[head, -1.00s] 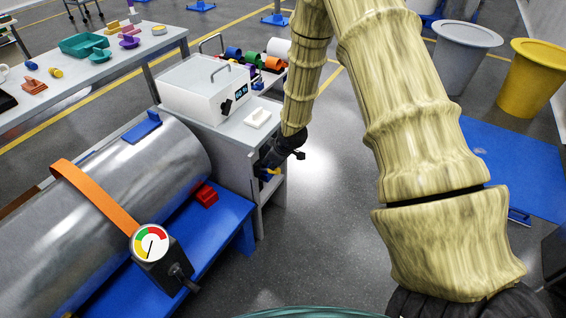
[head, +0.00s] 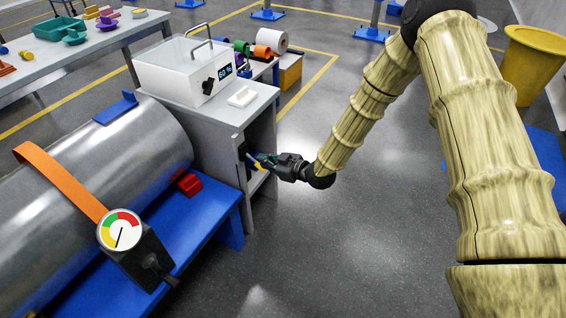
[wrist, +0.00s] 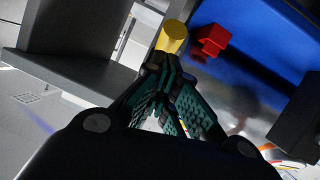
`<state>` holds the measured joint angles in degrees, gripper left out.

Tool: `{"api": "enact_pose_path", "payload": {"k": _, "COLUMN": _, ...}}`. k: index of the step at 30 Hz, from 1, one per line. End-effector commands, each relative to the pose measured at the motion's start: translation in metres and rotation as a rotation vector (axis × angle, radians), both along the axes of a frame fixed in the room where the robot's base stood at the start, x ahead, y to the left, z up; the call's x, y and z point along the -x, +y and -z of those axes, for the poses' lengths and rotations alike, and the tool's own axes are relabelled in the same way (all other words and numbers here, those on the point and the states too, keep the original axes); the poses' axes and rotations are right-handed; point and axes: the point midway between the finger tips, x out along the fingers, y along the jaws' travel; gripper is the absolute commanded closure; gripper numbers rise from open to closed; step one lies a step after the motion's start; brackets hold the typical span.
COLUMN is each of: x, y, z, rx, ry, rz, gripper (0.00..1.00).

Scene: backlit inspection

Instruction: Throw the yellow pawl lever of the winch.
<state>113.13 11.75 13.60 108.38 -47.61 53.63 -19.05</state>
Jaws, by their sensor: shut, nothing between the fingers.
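A small yellow piece, likely the pawl lever (head: 259,166), shows at the open side of the grey cabinet in the head view. In the wrist view the yellow lever (wrist: 173,37) is a short, thick cylinder just beyond my fingertips. My gripper (head: 256,160) reaches in from the right at the cabinet opening. In the wrist view its teal-padded fingers (wrist: 165,80) are shut, with nothing between them. They overlap the lower end of the yellow piece; I cannot tell whether they touch it. The winch body is mostly hidden by the gripper and cabinet.
The grey cabinet (head: 215,112) carries a white box with a display (head: 188,68). A metal drum (head: 150,150) with an orange strap and dial gauge (head: 120,231) lies on a blue bench (head: 205,226). A red block (head: 187,182) sits beside the drum. Floor right of the cabinet is clear.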

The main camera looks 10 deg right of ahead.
Motion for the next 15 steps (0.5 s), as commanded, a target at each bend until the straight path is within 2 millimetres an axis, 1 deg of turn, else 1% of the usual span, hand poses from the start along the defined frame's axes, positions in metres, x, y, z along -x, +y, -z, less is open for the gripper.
{"api": "enact_pose_path", "payload": {"k": 1, "x": 0.0001, "y": 0.0041, "z": 0.0032, "rx": 0.001, "ry": 0.000, "rz": -0.006, "gripper": 1.00}}
{"api": "enact_pose_path", "payload": {"k": 6, "x": -0.0001, "y": 0.0103, "z": 0.0065, "rx": 0.001, "ry": 0.001, "rz": -0.014, "gripper": 1.00}}
{"api": "enact_pose_path", "payload": {"k": 15, "x": -0.0001, "y": 0.0118, "z": 0.0074, "rx": 0.002, "ry": 0.002, "rz": -0.016, "gripper": 1.00}}
